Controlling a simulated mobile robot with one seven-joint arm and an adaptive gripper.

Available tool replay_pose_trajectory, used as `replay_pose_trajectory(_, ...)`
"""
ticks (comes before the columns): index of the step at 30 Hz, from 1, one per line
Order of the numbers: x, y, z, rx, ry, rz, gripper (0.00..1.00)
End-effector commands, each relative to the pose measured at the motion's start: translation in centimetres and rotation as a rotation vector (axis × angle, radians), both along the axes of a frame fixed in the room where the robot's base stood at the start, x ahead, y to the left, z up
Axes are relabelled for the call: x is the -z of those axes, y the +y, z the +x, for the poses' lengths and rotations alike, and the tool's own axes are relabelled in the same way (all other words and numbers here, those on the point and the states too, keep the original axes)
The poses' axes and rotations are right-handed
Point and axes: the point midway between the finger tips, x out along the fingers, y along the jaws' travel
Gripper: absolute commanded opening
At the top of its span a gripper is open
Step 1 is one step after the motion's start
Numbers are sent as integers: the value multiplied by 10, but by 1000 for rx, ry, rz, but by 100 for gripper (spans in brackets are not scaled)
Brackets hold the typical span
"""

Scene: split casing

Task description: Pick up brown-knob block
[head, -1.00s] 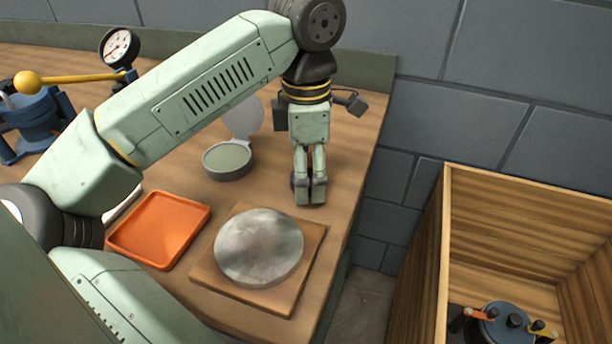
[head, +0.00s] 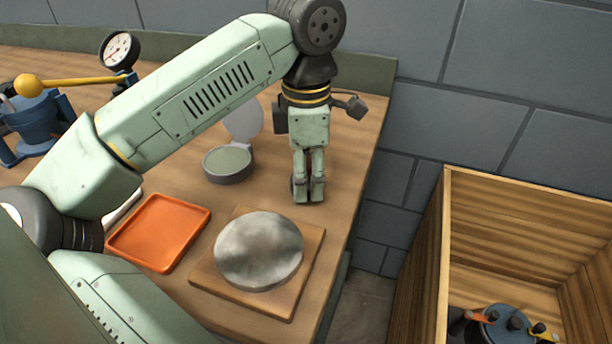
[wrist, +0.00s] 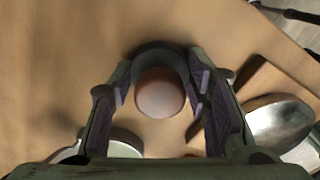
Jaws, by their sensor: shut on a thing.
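The brown-knob block shows in the wrist view as a round brown knob (wrist: 160,95) on a dark round base (wrist: 158,58). My gripper (wrist: 160,100) has a finger on each side of the knob and is shut on the block. In the head view my gripper (head: 308,190) points down at the right part of the bench, and its fingers hide nearly all of the block. I cannot tell whether the block's base touches the bench top.
A grey metal disc on a wooden board (head: 200,278) lies in front of my gripper. An orange tray (head: 160,232) and a round open-lidded dish (head: 228,165) are to the left. A wooden crate (head: 500,190) stands right of the bench, holding a blue lidded pot (head: 497,330).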

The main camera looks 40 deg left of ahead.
Motion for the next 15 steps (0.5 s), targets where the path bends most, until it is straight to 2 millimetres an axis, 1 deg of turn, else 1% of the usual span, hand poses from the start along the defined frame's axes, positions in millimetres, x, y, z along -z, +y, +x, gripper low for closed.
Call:
replay_pose_trajectory(5, -4, 0, 0, -1, -1, 1, 5)
replay_pose_trajectory(8, -15, 0, 1, -1, -1, 2, 5)
replay_pose_trajectory(15, -65, 0, 1, -1, -2, 3, 5)
